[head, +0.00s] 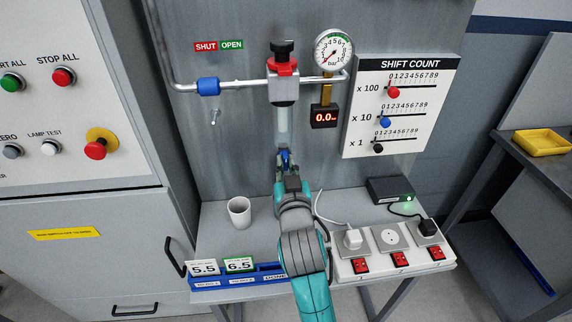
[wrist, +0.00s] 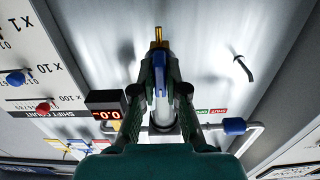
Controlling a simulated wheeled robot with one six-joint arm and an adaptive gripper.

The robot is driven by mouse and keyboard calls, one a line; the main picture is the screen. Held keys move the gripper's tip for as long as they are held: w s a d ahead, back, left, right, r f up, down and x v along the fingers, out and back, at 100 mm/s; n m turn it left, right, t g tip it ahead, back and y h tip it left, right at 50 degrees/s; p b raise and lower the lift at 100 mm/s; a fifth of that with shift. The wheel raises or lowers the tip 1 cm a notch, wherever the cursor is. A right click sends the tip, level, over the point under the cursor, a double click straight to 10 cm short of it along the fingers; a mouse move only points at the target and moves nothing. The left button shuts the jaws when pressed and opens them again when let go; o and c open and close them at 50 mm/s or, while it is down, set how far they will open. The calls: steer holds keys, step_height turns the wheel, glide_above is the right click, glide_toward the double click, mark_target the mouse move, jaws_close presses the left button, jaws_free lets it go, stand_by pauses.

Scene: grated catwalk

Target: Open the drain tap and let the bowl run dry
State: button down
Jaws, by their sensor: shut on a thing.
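The bowl (head: 283,125) is a clear cylinder under a grey filter head with a red collar and black knob. Its lower end is largely hidden; I cannot tell whether liquid is in it. The drain tap has a blue handle (head: 285,157) below the bowl. In the wrist view the blue handle (wrist: 159,72) lies between my fingers, roughly in line with the brass spout (wrist: 158,38). My gripper (head: 286,166) is shut on this handle. It also shows in the wrist view (wrist: 160,85). I cannot tell if the tap is open.
A gauge (head: 333,50) reads near zero, and a display (head: 324,117) shows 0.0. A blue valve sleeve (head: 208,86) is on the pipe. A white cup (head: 239,212), a blue card rack (head: 225,280) and a socket strip (head: 395,262) crowd the bench below.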

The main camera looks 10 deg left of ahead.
steer(key=c, duration=1.2)
jaws_free()
steer(key=v, duration=1.2)
